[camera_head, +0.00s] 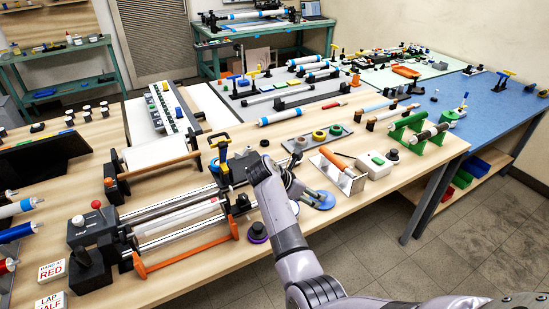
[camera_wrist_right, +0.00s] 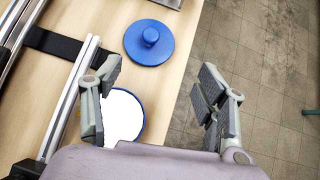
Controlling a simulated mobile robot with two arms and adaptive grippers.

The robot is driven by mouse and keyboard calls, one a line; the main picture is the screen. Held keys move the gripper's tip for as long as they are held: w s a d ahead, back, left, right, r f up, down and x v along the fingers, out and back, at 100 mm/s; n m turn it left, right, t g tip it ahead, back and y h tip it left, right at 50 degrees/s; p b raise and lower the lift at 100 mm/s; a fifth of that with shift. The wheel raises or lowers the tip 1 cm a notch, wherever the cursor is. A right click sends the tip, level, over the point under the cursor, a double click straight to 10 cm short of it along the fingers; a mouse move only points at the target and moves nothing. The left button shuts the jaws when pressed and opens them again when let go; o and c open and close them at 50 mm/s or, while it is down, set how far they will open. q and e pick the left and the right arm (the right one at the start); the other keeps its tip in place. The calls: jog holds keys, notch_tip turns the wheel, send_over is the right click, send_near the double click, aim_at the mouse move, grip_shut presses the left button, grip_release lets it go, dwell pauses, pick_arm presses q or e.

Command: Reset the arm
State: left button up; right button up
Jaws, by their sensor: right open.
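My right arm reaches in from the bottom right of the head view over the front of the wooden table. Its gripper (camera_head: 303,190) is above the table's front edge, beside a blue disc (camera_head: 320,200). In the right wrist view the two fingers of the right gripper (camera_wrist_right: 160,98) are spread wide with nothing between them. A blue knobbed disc (camera_wrist_right: 149,41) lies beyond the fingertips. A white round piece with a blue rim (camera_wrist_right: 122,116) is partly hidden behind the left finger. My left gripper is in neither view.
A railed fixture with an orange bar (camera_head: 190,246) stands left of my arm. A purple knobbed disc (camera_head: 258,233) sits near the table edge. A metal stand (camera_head: 343,176) and a white box (camera_head: 375,164) are to the right. Open floor (camera_head: 370,240) lies in front.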

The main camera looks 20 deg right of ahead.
jog(key=s+a+f+m+t+y, duration=0.1)
jog(key=s+a+f+m+y, duration=0.1)
jog(key=s+f+m, duration=0.45)
jog(key=s+a+f+m+y, duration=0.15)
jog(key=s+m, duration=0.25)
jog(key=s, duration=0.6)
jog(key=s+a+r+m+y, duration=0.1)
jog(key=s+a+m+y, duration=0.25)
jog(key=s+a, duration=0.4)
jog(key=s+a+r+m+y, duration=0.2)
jog(key=s+a+m, duration=0.25)
jog(key=s, duration=0.55)
jog(key=s+f+b+x, duration=0.1)
jog(key=s+x, duration=0.2)
jog(key=x, duration=1)
jog(key=s+f+b+x, duration=0.1)
jog(key=s+x, duration=0.2)
jog(key=x, duration=1)
jog(key=s+d+f+g+b, duration=0.1)
jog(key=s+d+f, duration=0.1)
jog(key=s+f, duration=1.6)
jog(key=shift+s+d+f+g+b, duration=0.3)
jog(key=shift+f+g, duration=0.1)
jog(key=shift+f, duration=0.15)
